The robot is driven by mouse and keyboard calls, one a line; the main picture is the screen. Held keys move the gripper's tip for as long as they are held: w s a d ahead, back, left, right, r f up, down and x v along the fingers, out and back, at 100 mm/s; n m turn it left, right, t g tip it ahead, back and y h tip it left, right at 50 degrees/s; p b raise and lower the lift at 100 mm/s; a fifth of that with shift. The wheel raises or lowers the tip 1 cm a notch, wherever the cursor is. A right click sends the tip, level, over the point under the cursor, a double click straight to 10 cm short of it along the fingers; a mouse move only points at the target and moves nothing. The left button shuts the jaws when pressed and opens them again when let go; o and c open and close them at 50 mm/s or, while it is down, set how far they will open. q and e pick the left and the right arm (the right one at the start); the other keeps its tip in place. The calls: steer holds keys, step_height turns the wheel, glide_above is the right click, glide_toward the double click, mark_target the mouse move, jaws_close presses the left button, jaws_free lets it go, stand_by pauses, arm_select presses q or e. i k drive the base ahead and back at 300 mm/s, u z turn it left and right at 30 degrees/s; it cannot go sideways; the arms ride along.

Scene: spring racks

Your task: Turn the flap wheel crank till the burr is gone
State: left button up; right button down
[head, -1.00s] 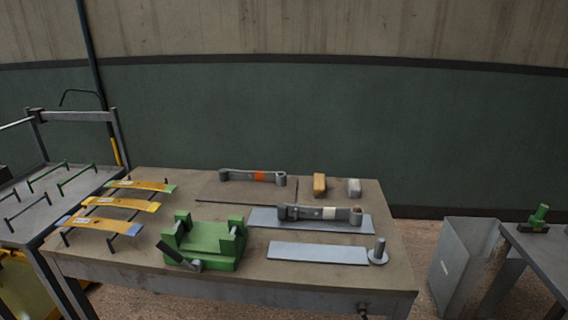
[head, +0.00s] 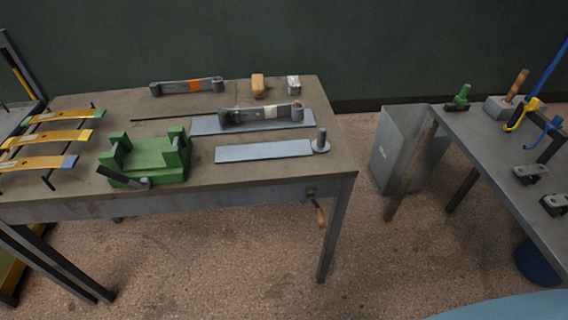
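A crank with a wooden handle (head: 321,217) hangs from the front edge of the workbench (head: 190,200), near its right corner. Its handle points down. Above it on the bench top, a grey disc with an upright post (head: 321,143) stands at the right end of a flat steel plate (head: 262,152). I cannot tell whether this is the flap wheel. A dark steel bar with an eye at its end and a pale band (head: 262,115) lies on a second plate (head: 205,126). No burr can be made out at this size. Neither of my grippers is in view.
A green vise-like fixture (head: 150,158) with a black lever stands left of the plates. Yellow leaf strips (head: 50,137) lie on a rack at far left. An orange-banded bar (head: 187,86) lies behind. A grey bin (head: 390,157) stands between the workbench and the right bench (head: 500,150). Floor in front is clear.

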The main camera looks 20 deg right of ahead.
mark_target(318, 213)
steer(key=k, duration=0.5)
steer(key=u, duration=1.65)
steer(key=i, duration=1.05)
steer(key=z, duration=2.25)
